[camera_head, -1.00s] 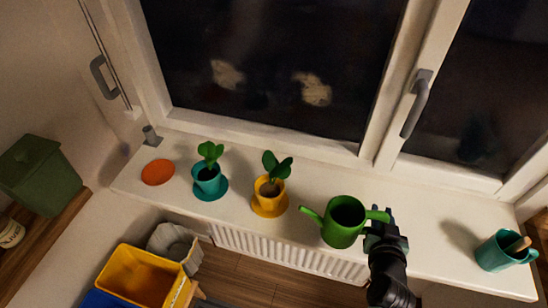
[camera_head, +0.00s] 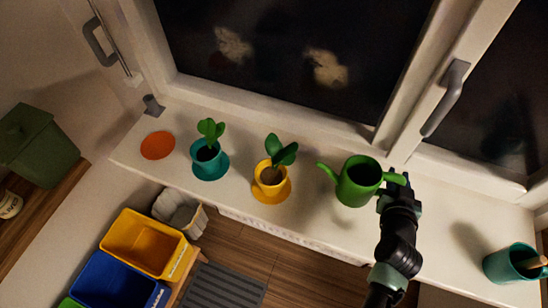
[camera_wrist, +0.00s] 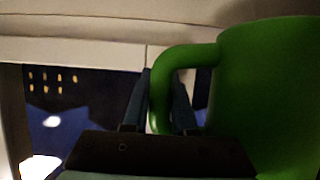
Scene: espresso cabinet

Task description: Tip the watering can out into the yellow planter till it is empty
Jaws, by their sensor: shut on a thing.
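The green watering can (camera_head: 357,186) is upright over the white windowsill, its spout pointing left toward the yellow planter. I cannot tell whether its base touches the sill. My gripper (camera_head: 397,183) is shut on the can's handle at its right side; in the wrist view the handle (camera_wrist: 180,62) passes between my fingers (camera_wrist: 158,105). The yellow planter (camera_head: 270,178) holds a leafy green plant and stands on a yellow saucer (camera_head: 272,197), left of the can with a gap between it and the spout tip. The can's inside looks dark, so its contents cannot be seen.
A teal planter (camera_head: 208,158) with a plant stands left of the yellow one. An orange disc (camera_head: 158,145) lies farther left. A teal cup (camera_head: 513,263) stands at the right end. The window frame (camera_head: 300,124) runs behind the sill. Yellow (camera_head: 145,243) and blue bins stand below.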

